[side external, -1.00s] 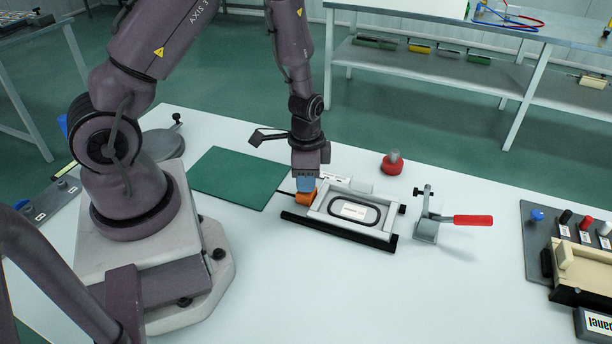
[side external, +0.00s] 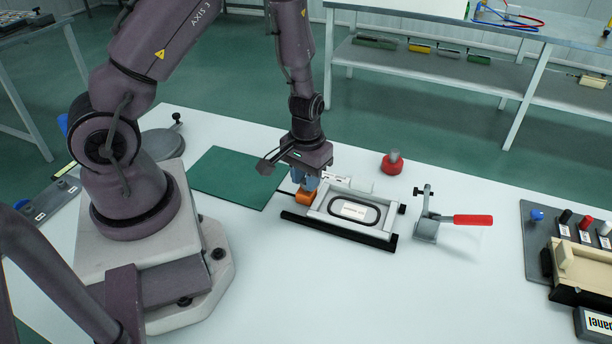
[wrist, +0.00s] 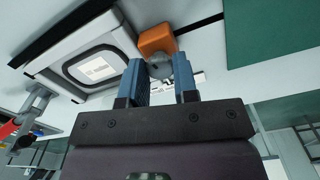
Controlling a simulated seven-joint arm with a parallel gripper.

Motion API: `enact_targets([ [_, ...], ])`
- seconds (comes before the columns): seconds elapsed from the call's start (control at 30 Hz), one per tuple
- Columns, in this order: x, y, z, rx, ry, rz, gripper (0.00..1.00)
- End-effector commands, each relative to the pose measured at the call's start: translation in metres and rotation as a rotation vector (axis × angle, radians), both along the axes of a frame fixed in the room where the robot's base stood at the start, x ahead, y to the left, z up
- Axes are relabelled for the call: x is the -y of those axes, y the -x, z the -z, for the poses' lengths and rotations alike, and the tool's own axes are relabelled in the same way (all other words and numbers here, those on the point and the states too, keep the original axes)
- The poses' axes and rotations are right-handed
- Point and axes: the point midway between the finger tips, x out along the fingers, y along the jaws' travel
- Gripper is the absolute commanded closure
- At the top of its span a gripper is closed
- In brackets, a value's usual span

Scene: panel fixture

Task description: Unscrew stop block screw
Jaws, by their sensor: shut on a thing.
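The orange stop block (side external: 303,209) sits at the left end of the panel fixture (side external: 352,211), on the table. In the wrist view the orange block (wrist: 157,40) is just beyond my fingertips. A round grey screw head (wrist: 182,68) shows beside it, between my blue fingers. My gripper (wrist: 168,72) is shut on this screw head. In the side view my gripper (side external: 305,186) points down at the block, and its fingers hide the screw. A framed panel with a dark oval ring and white label lies in the fixture.
A toggle clamp with a red handle (side external: 472,220) stands right of the fixture. A red-based knob (side external: 393,164) stands behind it. A green mat (side external: 236,177) lies to the left. The table front is clear.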

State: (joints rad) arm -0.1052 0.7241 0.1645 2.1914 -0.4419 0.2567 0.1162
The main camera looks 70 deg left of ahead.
Motion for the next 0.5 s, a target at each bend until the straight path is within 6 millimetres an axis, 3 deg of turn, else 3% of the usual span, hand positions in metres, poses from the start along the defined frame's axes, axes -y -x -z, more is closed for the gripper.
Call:
enact_targets([
  [0.5, 0.0011, -0.0013, -0.0010, 0.002, 0.001, -0.489, 0.96],
])
